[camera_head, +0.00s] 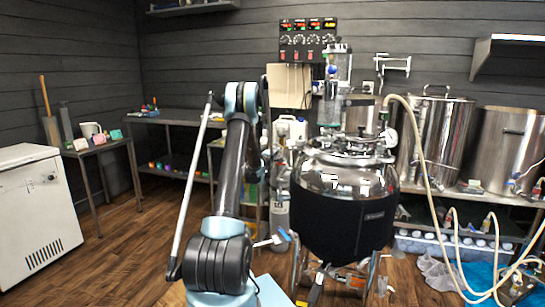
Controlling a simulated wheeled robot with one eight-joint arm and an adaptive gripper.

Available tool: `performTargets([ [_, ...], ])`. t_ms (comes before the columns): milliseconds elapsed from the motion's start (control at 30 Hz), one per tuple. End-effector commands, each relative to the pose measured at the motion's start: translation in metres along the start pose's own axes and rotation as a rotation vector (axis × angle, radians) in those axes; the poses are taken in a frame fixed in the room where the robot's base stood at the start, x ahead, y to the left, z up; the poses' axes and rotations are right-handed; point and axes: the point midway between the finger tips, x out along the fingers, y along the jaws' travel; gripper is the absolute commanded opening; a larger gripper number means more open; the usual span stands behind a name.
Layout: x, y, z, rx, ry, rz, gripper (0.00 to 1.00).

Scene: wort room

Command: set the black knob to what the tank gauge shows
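A black control panel (308,40) hangs on the back wall at upper centre, with lit red, green and yellow displays. A row of small dark knobs (312,40) runs below the displays; their settings are too small to read. A shiny steel tank (345,178) with a black jacket stands right of centre. A round white gauge (391,137) sits at the tank's upper right; its reading is too small to make out. I cannot make out my gripper's fingers.
Large steel kettles (435,137) stand on a bench at the right, with pale hoses (416,140) looping down to the floor. A white chest (38,215) stands at the left. A dark table (180,116) is along the back. Wooden floor (125,245) is open at the left.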

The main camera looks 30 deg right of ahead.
Motion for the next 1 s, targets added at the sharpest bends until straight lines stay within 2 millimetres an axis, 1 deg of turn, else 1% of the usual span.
performTargets([
  [33, 0.0007, -0.0004, 0.0024, 0.005, -0.004, 0.0, 0.06],
  [433, 0.0005, -0.0006, 0.0025, 0.011, -0.004, 0.0, 0.06],
  [467, 0.0005, -0.0006, 0.0026, 0.011, -0.004, 0.0, 0.34],
  [500, 0.0004, -0.0006, 0.0024, 0.01, -0.004, 0.0, 0.43],
  [533, 0.0004, -0.0006, 0.0022, 0.01, -0.003, 0.0, 0.5],
  [567, 0.0003, -0.0005, 0.0021, 0.01, -0.003, 0.0, 0.51],
  [867, -0.0004, -0.0001, 0.0009, 0.01, -0.001, 0.0, 0.51],
  [1000, -0.008, -0.0002, 0.0007, 0.009, -0.001, 0.0, 0.51],
])
